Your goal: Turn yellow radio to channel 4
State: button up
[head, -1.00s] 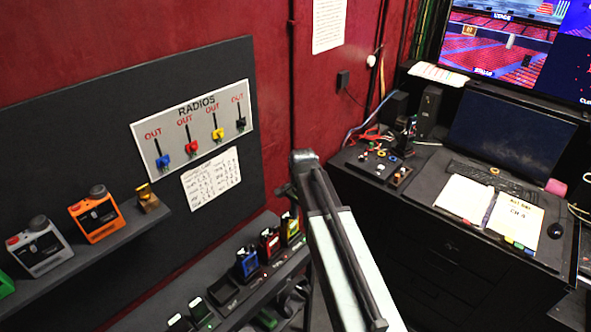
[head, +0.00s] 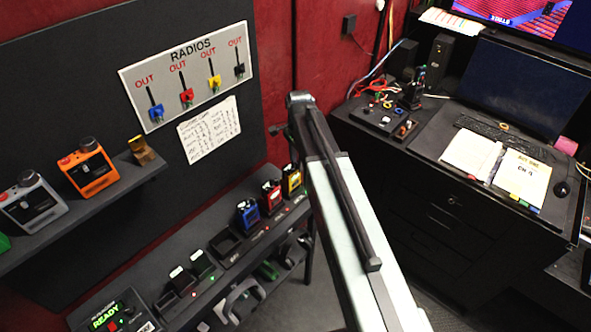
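A yellow radio (head: 291,181) stands upright at the right end of a row of charging slots on the low dark shelf. It is partly hidden behind my arm's edge, and its channel knob is too small to read. A red radio (head: 271,196) and a blue radio (head: 248,213) stand to its left. My arm rises from the bottom right across the middle. My gripper is not discernible at the arm's far end.
A RADIOS board (head: 190,75) with coloured tags hangs on the dark wall panel. An orange device (head: 87,168) sits on the upper left shelf. Empty charging slots (head: 225,243) lie left of the blue radio. The dark desk (head: 450,240) stands right of my arm, with floor between.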

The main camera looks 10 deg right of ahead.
jog(key=shift+f, duration=0.25)
grip_shut()
jog(key=n, duration=0.4)
jog(key=shift+n, duration=0.4)
grip_release()
